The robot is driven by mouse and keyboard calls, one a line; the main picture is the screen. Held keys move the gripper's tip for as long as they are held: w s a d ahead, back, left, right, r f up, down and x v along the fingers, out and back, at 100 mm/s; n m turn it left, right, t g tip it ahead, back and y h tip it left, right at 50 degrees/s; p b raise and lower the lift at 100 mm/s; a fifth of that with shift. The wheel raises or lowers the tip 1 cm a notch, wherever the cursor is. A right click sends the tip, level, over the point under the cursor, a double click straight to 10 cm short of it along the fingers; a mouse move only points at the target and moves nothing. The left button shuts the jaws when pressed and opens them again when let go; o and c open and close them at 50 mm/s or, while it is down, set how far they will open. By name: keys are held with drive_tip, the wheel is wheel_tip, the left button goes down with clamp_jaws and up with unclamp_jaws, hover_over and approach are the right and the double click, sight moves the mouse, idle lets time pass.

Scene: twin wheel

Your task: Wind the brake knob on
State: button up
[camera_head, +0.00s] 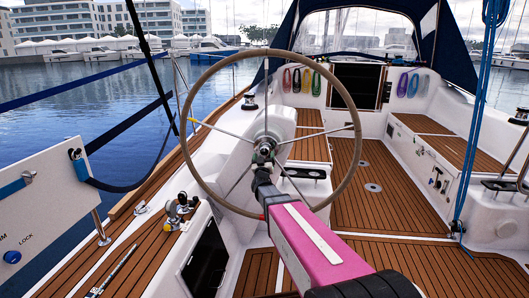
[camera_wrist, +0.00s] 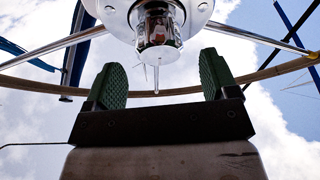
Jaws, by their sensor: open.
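The brake knob (camera_wrist: 158,32) is a shiny chrome cylinder at the hub of the steering wheel. In the wrist view it sits at the top centre, in line with the gap between my fingers. My gripper (camera_wrist: 162,78) is open, with a green ridged pad on each side and nothing held between them. The knob shows just past the fingertips, with space on both sides. In the head view my gripper (camera_head: 264,157) reaches the hub from below, and the knob is not clearly visible there. The wheel (camera_head: 357,130) is upright with thin metal spokes.
My pink arm passes the wheel's lower rim in the head view. A white panel (camera_head: 45,215) with a blue button stands at the left. A small brass-and-metal fitting (camera_head: 178,209) sits on the deck. Blue ropes (camera_head: 474,120) hang at the right. The teak cockpit floor (camera_head: 385,195) is clear.

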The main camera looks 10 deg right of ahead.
sight(264, 152)
drive_tip(key=x, duration=0.4)
drive_tip(key=shift+w+d+r, duration=0.1)
drive_tip(key=shift+w, duration=0.1)
drive_tip(key=c, duration=0.9)
drive_tip(key=shift+c, duration=0.2)
